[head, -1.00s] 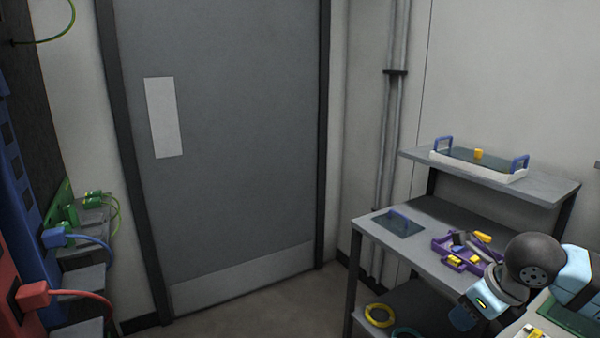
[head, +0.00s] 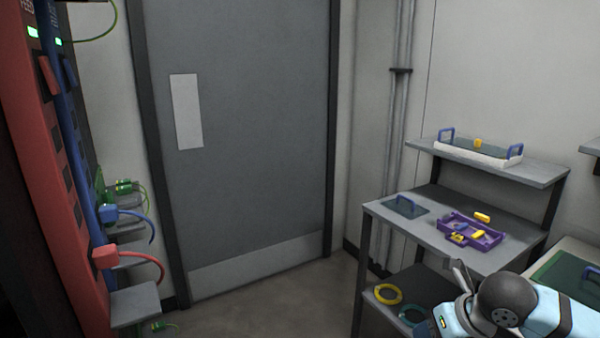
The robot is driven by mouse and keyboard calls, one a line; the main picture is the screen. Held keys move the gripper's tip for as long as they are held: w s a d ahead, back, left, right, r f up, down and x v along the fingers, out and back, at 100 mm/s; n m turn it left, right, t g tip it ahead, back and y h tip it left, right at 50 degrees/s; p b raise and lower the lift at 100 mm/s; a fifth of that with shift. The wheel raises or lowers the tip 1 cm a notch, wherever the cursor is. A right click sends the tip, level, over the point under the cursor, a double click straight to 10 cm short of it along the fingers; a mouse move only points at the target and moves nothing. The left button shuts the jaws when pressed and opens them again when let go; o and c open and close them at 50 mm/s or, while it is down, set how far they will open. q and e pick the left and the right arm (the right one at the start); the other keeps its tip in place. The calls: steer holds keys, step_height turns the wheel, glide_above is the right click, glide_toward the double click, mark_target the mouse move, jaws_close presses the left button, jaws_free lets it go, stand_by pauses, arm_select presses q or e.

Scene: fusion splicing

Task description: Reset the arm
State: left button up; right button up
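My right arm comes in at the lower right, with a dark round joint and light blue links. Grey parts that look like my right gripper (head: 460,276) stick up beside the joint, in front of the shelf unit's near side. Whether its fingers are open or shut cannot be made out. No held object shows there. The purple tray (head: 456,226) with yellow pieces sits on the middle shelf, apart from the gripper in the picture. My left gripper is not in view.
A grey shelf unit (head: 400,232) holds a dark mat with a blue handle (head: 405,207), a white tray (head: 462,152) above and coils (head: 388,293) below. A red rack panel (head: 60,190) with plugged cables stands left. A closed grey door (head: 250,150) and open floor lie between.

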steer(key=s+a+f+m+t+y, duration=0.35)
steer(key=s+a+f+m, duration=0.25)
steer(key=a+f+m, duration=0.7)
steer(key=s+d+f+m+t+h, duration=0.25)
steer(key=s+m, duration=0.35)
steer(key=m, duration=0.5)
steer(key=s+d+f+m+t+h, duration=0.1)
steer(key=s+d+f+m, duration=0.4)
steer(key=m, duration=0.6)
arm_select(q)
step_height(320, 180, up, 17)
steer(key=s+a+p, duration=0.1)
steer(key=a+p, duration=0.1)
steer(key=p, duration=2.5)
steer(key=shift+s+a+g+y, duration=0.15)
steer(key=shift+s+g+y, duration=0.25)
arm_select(e)
step_height(320, 180, up, 19)
steer(key=s+d+h, duration=0.1)
steer(key=s, duration=0.1)
steer(key=shift+s+g, duration=0.3)
steer(key=shift+s, duration=0.1)
steer(key=shift+f, duration=0.15)
